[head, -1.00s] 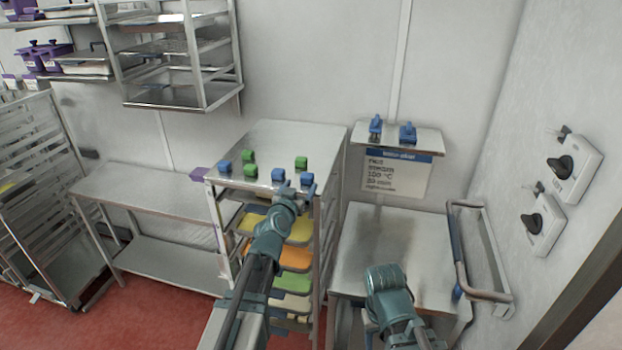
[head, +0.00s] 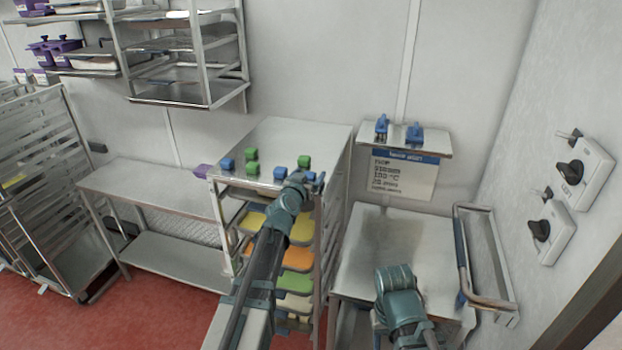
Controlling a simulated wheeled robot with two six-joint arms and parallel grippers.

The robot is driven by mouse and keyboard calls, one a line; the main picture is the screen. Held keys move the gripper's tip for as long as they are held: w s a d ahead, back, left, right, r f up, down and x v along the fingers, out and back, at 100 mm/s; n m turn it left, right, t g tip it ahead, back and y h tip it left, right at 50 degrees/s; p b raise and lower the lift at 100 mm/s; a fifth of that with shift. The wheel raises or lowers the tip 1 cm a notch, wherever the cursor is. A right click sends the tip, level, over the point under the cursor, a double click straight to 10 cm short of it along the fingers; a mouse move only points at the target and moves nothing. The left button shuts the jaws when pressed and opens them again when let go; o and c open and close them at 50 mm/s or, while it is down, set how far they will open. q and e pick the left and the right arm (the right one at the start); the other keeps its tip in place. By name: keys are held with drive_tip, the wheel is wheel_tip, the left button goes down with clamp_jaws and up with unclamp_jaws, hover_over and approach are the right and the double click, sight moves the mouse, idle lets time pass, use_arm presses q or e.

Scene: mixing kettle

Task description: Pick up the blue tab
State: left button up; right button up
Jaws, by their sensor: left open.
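Several small tabs stand on top of the steel rack (head: 300,135). One blue tab (head: 228,164) is at the left front corner. Another blue tab (head: 281,173) is at the middle of the front edge, and a third blue tab (head: 311,179) is at the right front. Green tabs (head: 252,154) stand among them. My left gripper (head: 298,178) is open at the front edge, between the middle and right blue tabs. It partly hides the right one, and I cannot tell whether it touches it. My right arm shows at the lower right, but its gripper does not.
The rack holds coloured trays (head: 297,258) below its top. A steel table (head: 385,250) with a rail (head: 490,303) stands to the right. A wall shelf (head: 405,140) above it holds two blue items. A lower bench (head: 150,195) is at left.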

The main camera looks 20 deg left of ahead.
use_arm(q)
drive_tip(key=shift+c, duration=1)
drive_tip(key=c, duration=0.5)
clamp_jaws()
drive_tip(key=shift+r, duration=0.15)
use_arm(e)
drive_tip(key=shift+r, duration=0.15)
